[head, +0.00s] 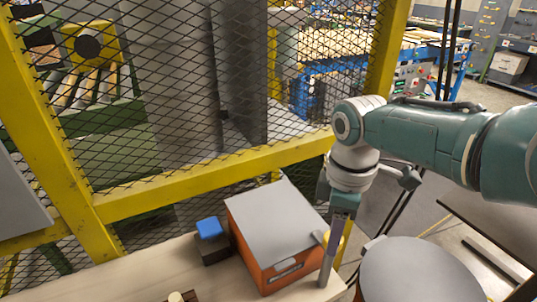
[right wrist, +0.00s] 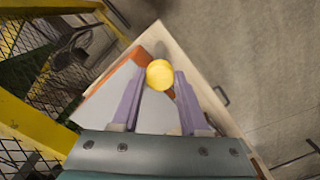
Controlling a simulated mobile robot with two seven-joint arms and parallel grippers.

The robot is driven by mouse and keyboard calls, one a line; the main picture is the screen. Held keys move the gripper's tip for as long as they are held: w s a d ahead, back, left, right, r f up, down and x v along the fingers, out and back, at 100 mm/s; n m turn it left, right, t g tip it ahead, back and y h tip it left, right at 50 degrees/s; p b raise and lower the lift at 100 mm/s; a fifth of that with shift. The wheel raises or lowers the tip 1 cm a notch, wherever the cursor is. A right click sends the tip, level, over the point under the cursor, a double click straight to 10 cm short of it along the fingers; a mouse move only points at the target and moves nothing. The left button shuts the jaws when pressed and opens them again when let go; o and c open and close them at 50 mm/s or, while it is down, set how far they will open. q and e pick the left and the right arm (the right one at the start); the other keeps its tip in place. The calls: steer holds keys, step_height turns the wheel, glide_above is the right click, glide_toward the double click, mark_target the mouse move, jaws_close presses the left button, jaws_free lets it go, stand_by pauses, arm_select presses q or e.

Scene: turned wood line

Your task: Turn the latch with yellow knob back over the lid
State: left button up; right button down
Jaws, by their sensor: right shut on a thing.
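The box (head: 262,262) is orange and stands on the bench, with its flat grey lid (head: 275,220) on top. In the right wrist view the yellow knob (right wrist: 160,74) sits between the tips of my right gripper (right wrist: 158,82). In the head view my right gripper (head: 331,250) comes down at the box's right front corner, and it is shut on the knob. Only a sliver of yellow shows behind its finger. The latch arm is mostly hidden, so I cannot tell how it is turned. My left gripper is not in view.
A dark block with a blue top (head: 209,228) stands left of the box on the pale bench (head: 130,280). A round grey top (head: 420,272) is close by on the right. A yellow-framed mesh fence (head: 215,180) runs behind the bench.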

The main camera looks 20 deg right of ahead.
steer(key=shift+c, duration=2.1)
jaws_free()
steer(key=shift+r, duration=0.1)
steer(key=shift+r+p, duration=0.3)
steer(key=shift+r, duration=0.1)
step_height(320, 180, up, 9)
steer(key=p, duration=0.3)
